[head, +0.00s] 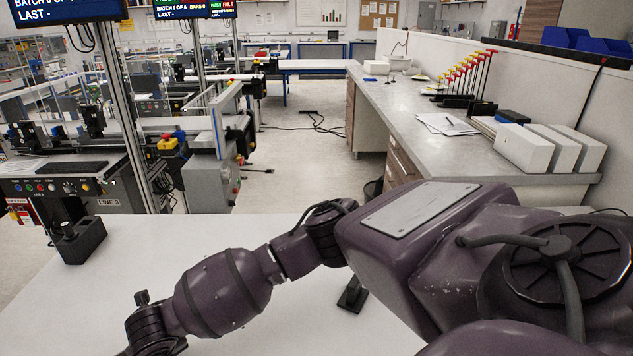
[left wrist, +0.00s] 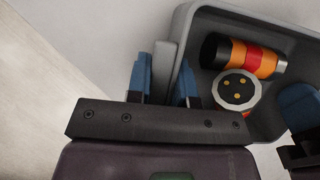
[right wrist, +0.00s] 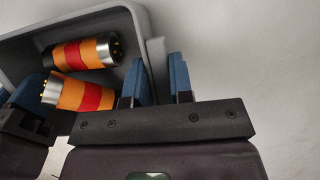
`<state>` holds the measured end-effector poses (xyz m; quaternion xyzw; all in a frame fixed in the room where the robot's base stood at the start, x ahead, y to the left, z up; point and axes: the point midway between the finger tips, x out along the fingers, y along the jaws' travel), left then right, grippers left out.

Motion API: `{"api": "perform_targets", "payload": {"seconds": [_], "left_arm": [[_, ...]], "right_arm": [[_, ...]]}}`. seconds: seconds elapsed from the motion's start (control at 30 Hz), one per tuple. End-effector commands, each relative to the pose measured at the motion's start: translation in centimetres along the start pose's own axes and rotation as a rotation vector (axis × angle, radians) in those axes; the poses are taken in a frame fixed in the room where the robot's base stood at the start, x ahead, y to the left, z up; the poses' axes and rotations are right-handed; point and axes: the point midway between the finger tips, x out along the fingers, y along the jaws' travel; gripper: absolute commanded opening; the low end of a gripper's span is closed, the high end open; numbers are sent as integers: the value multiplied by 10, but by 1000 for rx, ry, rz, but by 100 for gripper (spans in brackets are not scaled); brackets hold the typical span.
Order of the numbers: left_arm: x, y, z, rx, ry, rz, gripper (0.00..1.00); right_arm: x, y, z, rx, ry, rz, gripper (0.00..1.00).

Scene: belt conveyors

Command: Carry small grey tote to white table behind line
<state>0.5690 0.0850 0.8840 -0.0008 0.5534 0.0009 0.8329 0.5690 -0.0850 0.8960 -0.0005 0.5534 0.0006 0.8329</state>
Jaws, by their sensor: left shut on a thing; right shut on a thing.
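The small grey tote (left wrist: 290,20) shows in both wrist views, including the right wrist view (right wrist: 75,22); the head view does not show it. It holds orange cylinders with red bands; one (left wrist: 243,56) lies on its side, near a second (left wrist: 237,90). My left gripper (left wrist: 163,85) is shut on the tote's wall, one blue finger on each side. My right gripper (right wrist: 155,82) is shut on the wall in the same way. Each wrist view also shows the other gripper's blue finger. A white table top (head: 250,240) spreads below my arm in the head view.
A black block-shaped fixture (head: 80,241) stands on the white table's left part. A line machine (head: 70,180) with a control panel is beyond it. A long grey counter (head: 425,115) with white boxes (head: 545,148) runs along the right. Open floor lies between them.

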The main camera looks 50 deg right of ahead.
Motion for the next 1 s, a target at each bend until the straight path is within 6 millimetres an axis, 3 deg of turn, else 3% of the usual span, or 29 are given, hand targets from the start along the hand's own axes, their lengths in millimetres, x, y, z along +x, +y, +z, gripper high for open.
{"api": "perform_targets", "payload": {"seconds": [0.07, 0.1, 0.27, 0.77, 1.0], "left_arm": [[4, 2, -2, 0, 0, 4, 0], [5, 2, -2, 0, 1, 5, 22], [4, 1, -2, 0, 0, 3, 46], [3, 0, -2, 0, 0, 0, 46], [-20, 0, -1, 1, -1, -1, 46]], "right_arm": [[4, -1, -1, 1, 0, -4, 0], [5, -2, -2, 1, 0, -4, 22], [4, -1, -2, 0, 0, -2, 46], [4, 0, -2, 0, 0, 0, 46], [4, 0, -2, 0, 0, 0, 46]]}}
